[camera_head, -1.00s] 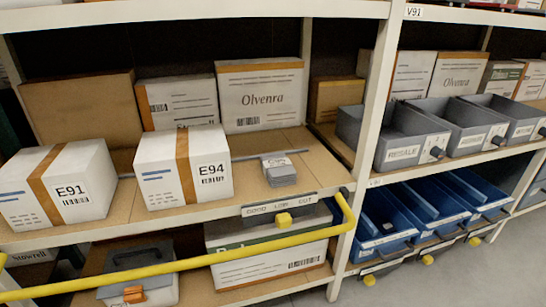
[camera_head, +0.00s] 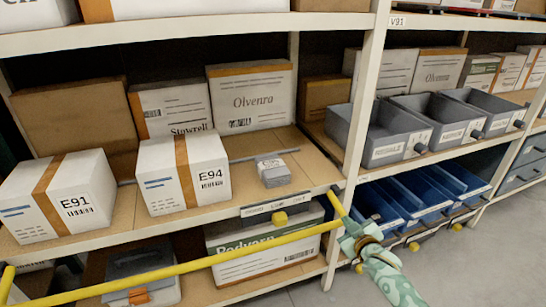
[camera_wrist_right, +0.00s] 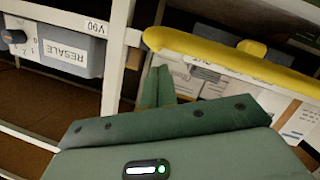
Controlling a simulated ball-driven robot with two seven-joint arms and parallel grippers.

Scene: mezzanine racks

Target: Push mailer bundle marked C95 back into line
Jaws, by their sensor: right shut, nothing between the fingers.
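The small grey mailer bundle (camera_head: 274,172) lies on the tan shelf deck (camera_head: 250,205), right of the white box E94 (camera_head: 181,176). A white label is on its top, but its marking is too small to read. My right gripper (camera_head: 347,228) is low at the right, by the shelf's front corner post and the end of the yellow rail, apart from the bundle. In the right wrist view its green fingers (camera_wrist_right: 158,87) are together and empty, near the yellow rail (camera_wrist_right: 235,58). My left gripper is not in view.
White box E91 (camera_head: 62,195) stands left of E94. Taller cartons, including Olvenra (camera_head: 252,98), stand behind. The yellow rail (camera_head: 200,262) crosses in front of the shelf. Grey bins (camera_head: 395,150) and blue bins (camera_head: 400,205) fill the bay at right.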

